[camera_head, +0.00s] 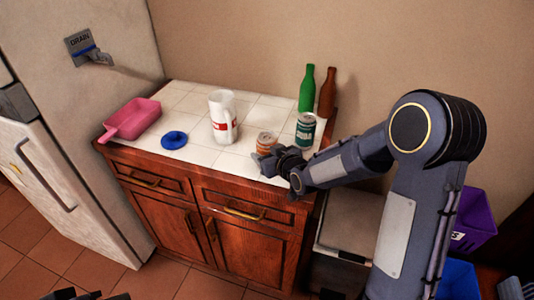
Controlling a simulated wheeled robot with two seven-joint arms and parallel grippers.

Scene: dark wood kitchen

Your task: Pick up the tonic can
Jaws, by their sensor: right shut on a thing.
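My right gripper (268,161) reaches in from the right, low over the front edge of the tiled counter. It is shut on a small orange-brown can (266,141), which stands upright at its fingers. The fingers hide the can's lower part. A dark green can (305,131) with a pale label stands just right of it, behind my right wrist. The print on both cans is too small to read, so I cannot tell by name which is the tonic can. Dark parts at the bottom left edge may be my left gripper (78,295), mostly cut off.
Green (307,90) and brown (327,94) bottles stand at the back right. A fridge (60,180) is left; purple (475,219) and blue bins are right.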

